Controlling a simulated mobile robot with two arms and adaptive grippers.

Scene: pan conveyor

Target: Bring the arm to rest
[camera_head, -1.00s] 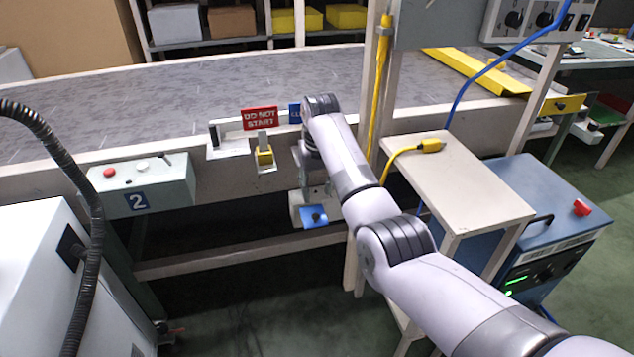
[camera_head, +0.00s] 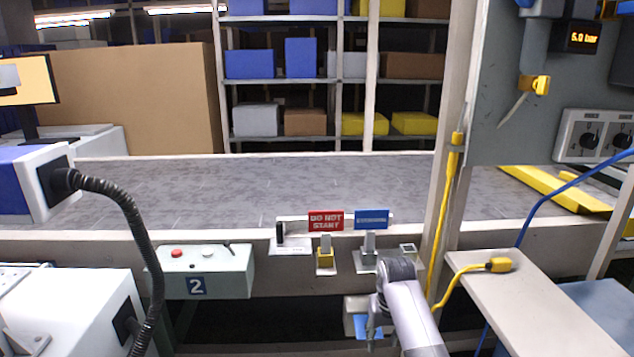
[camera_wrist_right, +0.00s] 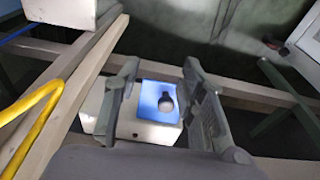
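My right arm (camera_head: 408,315) comes up from the bottom edge of the head view, in front of the conveyor's near side. Its gripper (camera_head: 371,327) points down, partly hidden by the wrist. In the right wrist view the two fingers of the gripper (camera_wrist_right: 161,75) are spread apart with nothing held between them. Beyond them is a pale box with a blue top plate (camera_wrist_right: 156,101) and a dark knob; the blue plate (camera_head: 368,326) also shows in the head view. I cannot tell the gap to it. My left gripper is not in view.
A red "DO NOT START" sign (camera_head: 326,220) and a blue sign (camera_head: 371,219) stand at the conveyor's (camera_head: 270,185) near edge. A post with a yellow cable (camera_head: 434,250) and a small shelf (camera_head: 530,310) are close right of my arm. Control box 2 (camera_head: 205,272) is left.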

